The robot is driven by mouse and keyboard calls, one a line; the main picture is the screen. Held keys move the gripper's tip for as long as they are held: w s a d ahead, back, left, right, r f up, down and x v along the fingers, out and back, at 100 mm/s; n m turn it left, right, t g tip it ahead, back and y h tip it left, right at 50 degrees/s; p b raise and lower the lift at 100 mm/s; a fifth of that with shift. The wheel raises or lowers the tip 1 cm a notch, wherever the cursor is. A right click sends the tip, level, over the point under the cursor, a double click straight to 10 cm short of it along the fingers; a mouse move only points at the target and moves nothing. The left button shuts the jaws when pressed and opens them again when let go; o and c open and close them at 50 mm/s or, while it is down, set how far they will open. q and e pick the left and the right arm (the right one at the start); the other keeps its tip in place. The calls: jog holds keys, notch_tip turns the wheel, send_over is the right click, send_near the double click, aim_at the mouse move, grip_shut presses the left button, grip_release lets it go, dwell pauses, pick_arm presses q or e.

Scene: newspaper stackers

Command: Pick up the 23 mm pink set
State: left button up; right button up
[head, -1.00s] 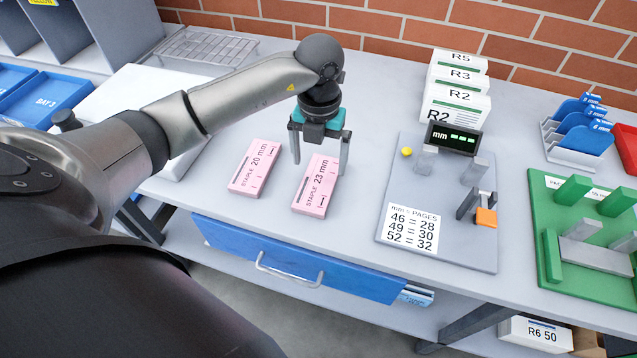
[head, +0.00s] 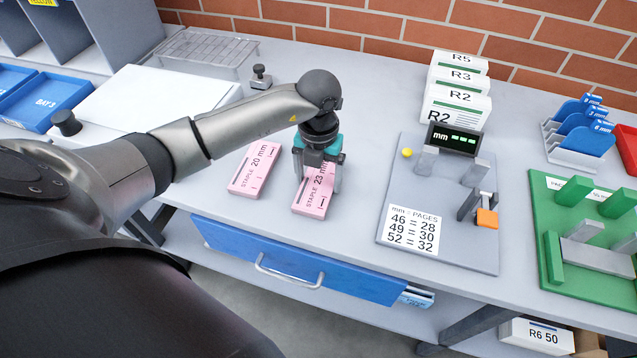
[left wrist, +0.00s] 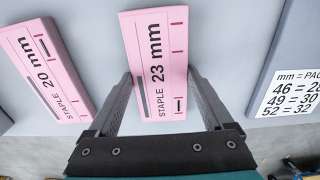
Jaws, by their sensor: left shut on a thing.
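The pink 23 mm set (head: 312,203) is a flat box marked "STAPLE 23 mm" on the grey bench, near its front edge. My left gripper (head: 318,186) is over it, pointing down, with one finger on each long side and shut on it. In the left wrist view the 23 mm set (left wrist: 158,60) lies between the two fingers (left wrist: 160,92), its label facing up. It appears to be still at bench height. A similar pink 20 mm set (head: 252,170) lies just left of it, apart from the gripper. My right gripper is not in view.
A grey gauge board (head: 455,248) with a page chart and a small display stands to the right. A green fixture (head: 590,285) is farther right. White R-labelled blocks (head: 455,105) stand at the back by the brick wall. A blue drawer (head: 310,258) is below the bench edge.

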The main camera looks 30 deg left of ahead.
pick_arm(q)
jog(key=c, duration=0.7)
jog(key=shift+r, duration=0.15)
